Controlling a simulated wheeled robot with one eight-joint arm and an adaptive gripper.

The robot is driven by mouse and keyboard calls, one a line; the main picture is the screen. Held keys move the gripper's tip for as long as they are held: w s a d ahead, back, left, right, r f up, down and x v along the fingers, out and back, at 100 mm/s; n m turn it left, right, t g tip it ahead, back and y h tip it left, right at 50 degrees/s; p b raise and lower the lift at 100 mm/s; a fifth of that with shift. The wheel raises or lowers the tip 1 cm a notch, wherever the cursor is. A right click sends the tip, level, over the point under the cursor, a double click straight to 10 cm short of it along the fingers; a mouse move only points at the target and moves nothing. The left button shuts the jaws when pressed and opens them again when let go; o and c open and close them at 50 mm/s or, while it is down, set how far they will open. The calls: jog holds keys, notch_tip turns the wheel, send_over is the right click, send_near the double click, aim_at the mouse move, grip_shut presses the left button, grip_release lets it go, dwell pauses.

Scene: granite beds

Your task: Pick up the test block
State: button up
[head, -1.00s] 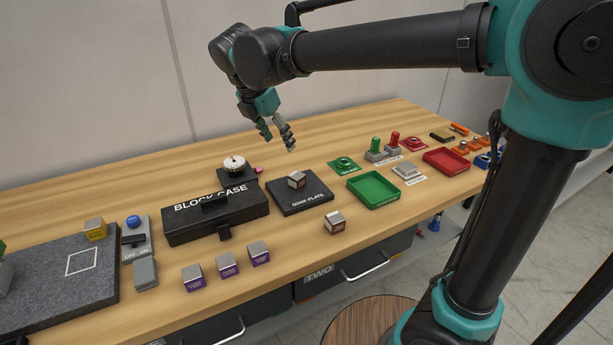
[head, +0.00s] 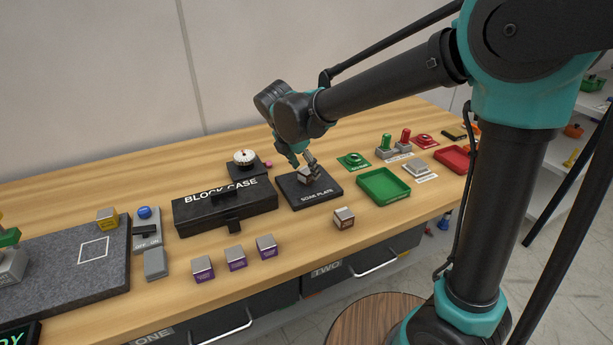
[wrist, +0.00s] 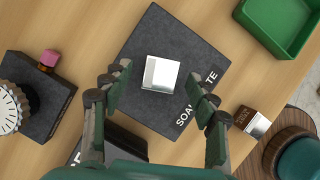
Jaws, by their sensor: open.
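A silver metal block sits on the dark soak plate (head: 318,196); in the wrist view the block (wrist: 162,73) lies on the bare middle of the plate (wrist: 150,35). A second block (head: 344,217), silver with a brown label, stands on the table in front of the plate and also shows in the wrist view (wrist: 251,122). I cannot read which one is named the test block. My gripper (head: 303,168) is open over the plate. In the wrist view its fingers (wrist: 158,78) stand on either side of the plate's block, with gaps on both sides. In the head view the fingers partly cover that block.
The block case (head: 225,206) is left of the plate and a white dial (head: 244,157) is behind it. A green tray (head: 384,187) is to the right. Several purple-labelled blocks (head: 236,258) stand near the front edge. Bare wood lies around the brown-labelled block.

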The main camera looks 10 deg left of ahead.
jog(key=shift+x, duration=1.2)
grip_shut()
